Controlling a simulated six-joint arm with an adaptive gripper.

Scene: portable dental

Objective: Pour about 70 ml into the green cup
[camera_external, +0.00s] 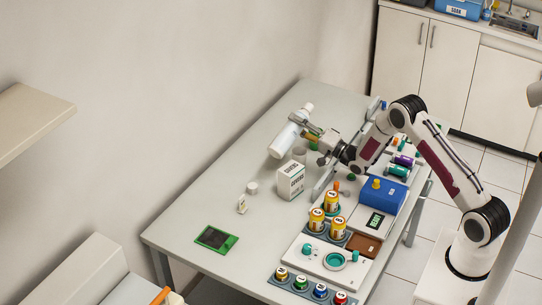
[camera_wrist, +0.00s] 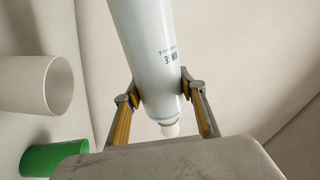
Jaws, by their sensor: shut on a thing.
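My gripper (camera_external: 311,132) is shut on a white bottle (camera_external: 284,140) above the far part of the table. The bottle is tilted well over, with its broad end at the lower left and a narrow end at the upper right. In the wrist view the bottle (camera_wrist: 148,50) lies between both fingers, and its small nozzle shows below them. A green cup (camera_wrist: 40,160) is at the lower left there, partly hidden by my gripper body. In the external view only a bit of green (camera_external: 313,146) shows under my gripper. No liquid stream is visible, and the cup's inside is hidden.
A white cup (camera_wrist: 25,84) stands beside the green one. A white box (camera_external: 290,181), several yellow jars (camera_external: 332,201) and a blue case (camera_external: 382,195) stand nearer. A green-framed pad (camera_external: 216,238) lies at the front left. The table's left side is mostly clear.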

